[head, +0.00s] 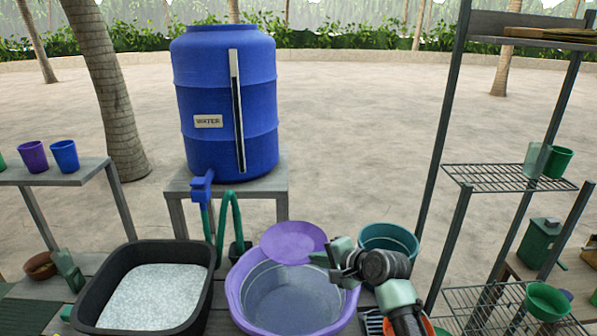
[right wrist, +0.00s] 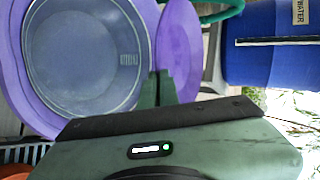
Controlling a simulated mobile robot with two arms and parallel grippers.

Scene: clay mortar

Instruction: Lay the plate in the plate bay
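The purple plate (head: 294,242) is a flat disc above the back rim of a purple basin. My right gripper (head: 328,257) is shut on the plate's right edge. In the right wrist view its two fingers (right wrist: 157,88) are close together at the edge of the plate (right wrist: 180,50). I cannot tell which place is the plate bay. My left gripper is not in view.
The purple basin (head: 232,294) holds clear liquid. A black tub (head: 205,306) with white foam stands left of it, a teal bucket (head: 390,231) behind my right arm. A blue water barrel (head: 225,100) stands behind. Wire shelves (head: 500,177) with green vessels rise at the right.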

